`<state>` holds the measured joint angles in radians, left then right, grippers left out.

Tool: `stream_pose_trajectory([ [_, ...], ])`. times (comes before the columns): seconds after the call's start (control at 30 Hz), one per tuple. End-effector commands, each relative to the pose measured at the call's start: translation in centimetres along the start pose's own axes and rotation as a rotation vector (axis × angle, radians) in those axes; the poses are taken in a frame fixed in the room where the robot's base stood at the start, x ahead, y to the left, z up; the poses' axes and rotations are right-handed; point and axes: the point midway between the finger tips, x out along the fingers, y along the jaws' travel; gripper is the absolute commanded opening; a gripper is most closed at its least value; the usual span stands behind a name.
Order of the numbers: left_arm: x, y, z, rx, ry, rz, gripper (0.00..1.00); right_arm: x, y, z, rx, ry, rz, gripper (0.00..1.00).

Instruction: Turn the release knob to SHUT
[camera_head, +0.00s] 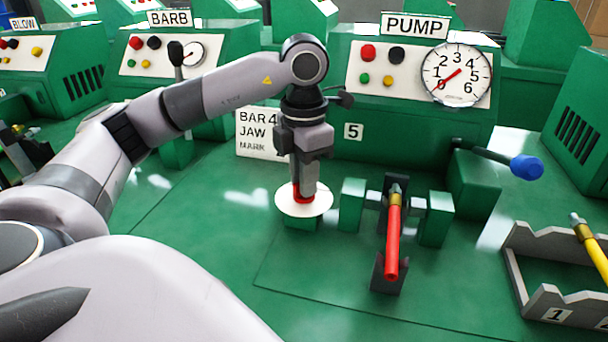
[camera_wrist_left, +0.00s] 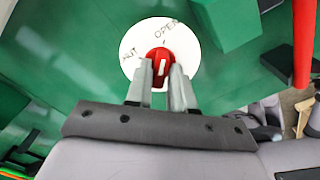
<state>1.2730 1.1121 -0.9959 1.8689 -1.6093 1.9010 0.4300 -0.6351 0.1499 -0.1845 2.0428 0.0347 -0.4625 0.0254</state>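The red release knob (camera_wrist_left: 163,86) sits on a white round dial plate (camera_wrist_left: 133,68) in the left wrist view. The plate reads OPEN at its top and a partly hidden word ending in UT at its left. The knob's white line points up, toward the mark below OPEN. My left gripper (camera_wrist_left: 161,74) has a finger on each side of the knob and looks shut on it. In the head view my left gripper (camera_head: 304,190) points straight down at the white plate (camera_head: 318,208), hiding most of the knob. My right gripper is not in view.
Right of the plate, a red-handled bar (camera_head: 393,240) lies in a green clamp fixture. Further right are a blue-ended lever (camera_head: 526,167) and a grey rack (camera_head: 530,290) with a yellow-handled bar. The PUMP panel's gauge (camera_head: 456,75) stands behind.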

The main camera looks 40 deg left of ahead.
Motion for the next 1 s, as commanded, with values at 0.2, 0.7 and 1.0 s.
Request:
stream_pose_trajectory([
  [0.2, 0.0, 0.0, 0.0, -0.001, 0.0, 0.0, 0.0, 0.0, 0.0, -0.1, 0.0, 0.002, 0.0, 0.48],
  [0.7, -0.2, 0.0, 0.0, -0.185, 0.0, 0.0, 0.0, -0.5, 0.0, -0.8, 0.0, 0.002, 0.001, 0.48],
  [1.0, -0.2, 0.0, 0.1, -0.462, -0.001, 0.0, 0.0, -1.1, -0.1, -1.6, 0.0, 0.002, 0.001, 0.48],
])
